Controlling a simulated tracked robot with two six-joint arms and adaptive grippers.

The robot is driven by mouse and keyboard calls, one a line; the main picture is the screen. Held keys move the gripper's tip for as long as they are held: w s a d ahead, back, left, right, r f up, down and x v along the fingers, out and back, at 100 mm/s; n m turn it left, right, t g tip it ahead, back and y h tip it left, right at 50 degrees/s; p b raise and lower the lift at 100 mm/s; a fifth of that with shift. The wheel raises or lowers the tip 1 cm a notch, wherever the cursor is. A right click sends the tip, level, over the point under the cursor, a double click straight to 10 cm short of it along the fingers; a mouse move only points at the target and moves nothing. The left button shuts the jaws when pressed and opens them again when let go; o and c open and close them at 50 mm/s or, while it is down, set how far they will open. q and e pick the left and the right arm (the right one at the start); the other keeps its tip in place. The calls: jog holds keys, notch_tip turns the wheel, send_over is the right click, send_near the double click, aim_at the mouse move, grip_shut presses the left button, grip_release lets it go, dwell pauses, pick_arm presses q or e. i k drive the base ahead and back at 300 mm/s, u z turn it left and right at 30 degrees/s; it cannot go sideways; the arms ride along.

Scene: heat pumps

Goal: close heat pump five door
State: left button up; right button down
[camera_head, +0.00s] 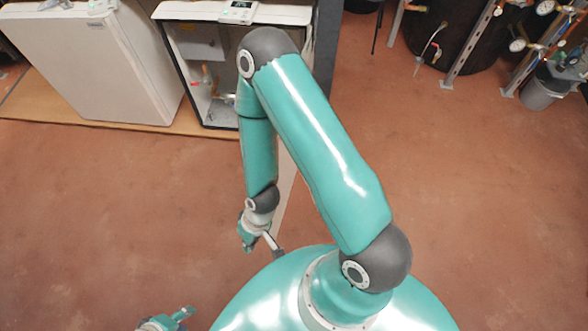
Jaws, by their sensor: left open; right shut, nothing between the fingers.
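An open heat pump (185,12) stands at the top centre, its dark-framed inside showing pipes and a red-handled valve. Its pale door (286,185) is swung out toward me and appears as a narrow strip, partly hidden behind my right arm. My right gripper (263,241) is shut and empty, close to the near end of the door; I cannot tell whether it touches. My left gripper (172,321) is open at the bottom left edge, well apart from the door and partly cut off by the frame.
A closed white heat pump (95,65) stands to the left on the same wooden base (50,105). At the top right are metal posts with gauges (517,45), a dark tank and a grey bucket (542,92). The reddish floor (450,190) is clear left and right.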

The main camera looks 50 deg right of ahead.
aim_at(288, 169)
jog(key=u, duration=1.6)
jog(key=i, duration=0.1)
jog(key=z, duration=3)
jog(key=k, duration=0.9)
jog(key=z, duration=0.15)
jog(key=i, duration=0.9)
jog(key=u, duration=0.1)
